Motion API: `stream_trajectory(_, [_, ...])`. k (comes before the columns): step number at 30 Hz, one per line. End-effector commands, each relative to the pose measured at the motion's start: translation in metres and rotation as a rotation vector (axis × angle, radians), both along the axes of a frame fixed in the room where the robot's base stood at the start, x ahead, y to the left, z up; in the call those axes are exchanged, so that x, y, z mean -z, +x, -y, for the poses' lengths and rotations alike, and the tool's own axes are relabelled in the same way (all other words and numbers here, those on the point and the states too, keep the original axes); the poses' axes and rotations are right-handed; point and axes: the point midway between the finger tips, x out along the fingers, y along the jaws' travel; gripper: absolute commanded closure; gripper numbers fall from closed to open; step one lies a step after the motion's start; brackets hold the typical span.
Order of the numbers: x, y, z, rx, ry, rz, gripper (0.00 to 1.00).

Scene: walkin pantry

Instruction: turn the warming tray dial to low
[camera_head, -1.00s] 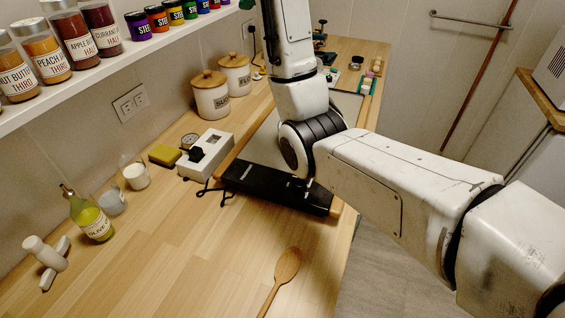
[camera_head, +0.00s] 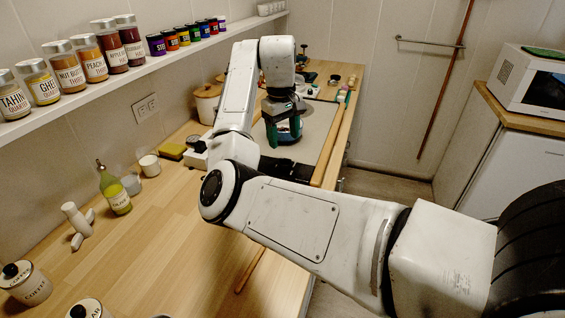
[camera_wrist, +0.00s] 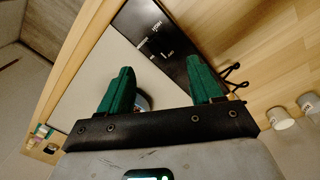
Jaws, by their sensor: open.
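The warming tray has a pale grey plate (camera_head: 318,128) with a wooden rim and a black control panel (camera_head: 292,171) at its near end. In the wrist view the black panel (camera_wrist: 178,62) carries white lettering and small marks that look like the dial (camera_wrist: 154,44). The dial's exact setting is too small to read. In the head view the dial is hidden behind my arm. My gripper (camera_head: 283,135) has green fingers and hangs over the plate, beyond the panel. In the wrist view my gripper (camera_wrist: 160,66) is open, its fingers wide apart and apart from the dial.
A white box with a black knob (camera_head: 196,158), a yellow sponge (camera_head: 171,152) and a lidded canister (camera_head: 207,104) stand left of the tray. An oil bottle (camera_head: 116,192) and cups are nearer. A jar shelf (camera_head: 150,60) runs above.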

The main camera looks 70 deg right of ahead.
Motion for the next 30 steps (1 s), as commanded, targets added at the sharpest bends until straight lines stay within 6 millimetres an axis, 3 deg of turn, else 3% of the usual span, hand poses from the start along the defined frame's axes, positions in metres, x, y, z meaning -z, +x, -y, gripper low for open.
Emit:
stream_trajectory(9, [0.057,-0.002,0.003,-0.001,0.001,-0.001,0.36])
stream_trajectory(15, [0.08,-0.003,0.004,-0.001,0.0,0.001,0.36])
stream_trajectory(27, [0.088,-0.003,0.005,-0.001,-0.001,0.003,0.36])
stream_trajectory(30, [0.088,-0.003,0.005,-0.001,-0.002,0.002,0.44])
